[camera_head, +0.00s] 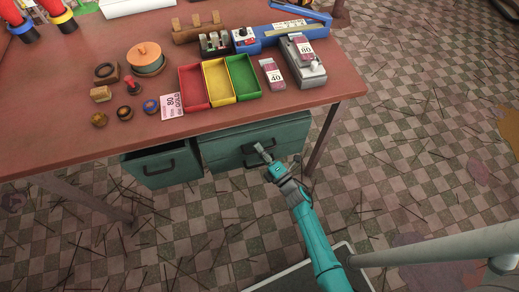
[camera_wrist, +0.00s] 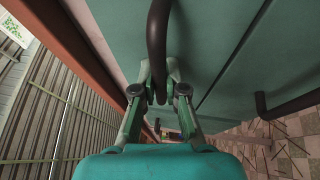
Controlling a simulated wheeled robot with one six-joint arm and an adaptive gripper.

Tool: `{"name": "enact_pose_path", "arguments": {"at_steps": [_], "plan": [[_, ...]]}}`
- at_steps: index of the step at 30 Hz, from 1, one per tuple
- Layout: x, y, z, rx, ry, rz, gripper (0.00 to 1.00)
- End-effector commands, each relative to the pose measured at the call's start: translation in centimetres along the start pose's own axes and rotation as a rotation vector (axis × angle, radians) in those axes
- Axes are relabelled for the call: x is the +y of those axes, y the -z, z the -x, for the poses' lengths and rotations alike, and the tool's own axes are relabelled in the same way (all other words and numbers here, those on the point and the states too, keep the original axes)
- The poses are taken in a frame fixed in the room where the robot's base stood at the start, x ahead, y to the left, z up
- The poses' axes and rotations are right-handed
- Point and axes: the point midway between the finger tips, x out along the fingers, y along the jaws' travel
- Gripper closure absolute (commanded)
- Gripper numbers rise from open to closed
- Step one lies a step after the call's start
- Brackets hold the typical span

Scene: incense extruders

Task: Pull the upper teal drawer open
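The upper teal drawer (camera_head: 225,147) is in the right-hand drawer block under the red-brown table, above a lower teal drawer (camera_head: 224,162). I cannot tell whether it stands slightly out. In the wrist view its teal front (camera_wrist: 105,25) fills the top, with a dark curved handle (camera_wrist: 157,35) running down between my fingers. My gripper (camera_head: 262,152) is at this handle in the head view. In the wrist view my gripper (camera_wrist: 158,72) has one finger on each side of the handle, close against it, and looks shut on it.
A second dark handle (camera_wrist: 287,104) shows at the right of the wrist view. A left teal drawer (camera_head: 160,169) stands partly open. The table (camera_head: 60,130) overhangs the drawers and carries colored trays and small tools. A table leg (camera_head: 321,140) stands right of the block; tiled floor lies in front.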

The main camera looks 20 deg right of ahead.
Motion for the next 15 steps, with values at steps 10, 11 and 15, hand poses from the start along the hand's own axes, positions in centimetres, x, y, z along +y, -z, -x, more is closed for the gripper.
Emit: {"name": "enact_pose_path", "arguments": {"at_steps": [10, 11, 15], "plan": [[0.0, 0.1, 0.2, 0.0, 0.002, 0.0, 1.0], [0.0, 0.1, 0.3, 0.0, 0.002, 0.0, 1.0], [0.2, 0.8, 1.8, 0.0, 0.003, -0.001, 1.0]]}}
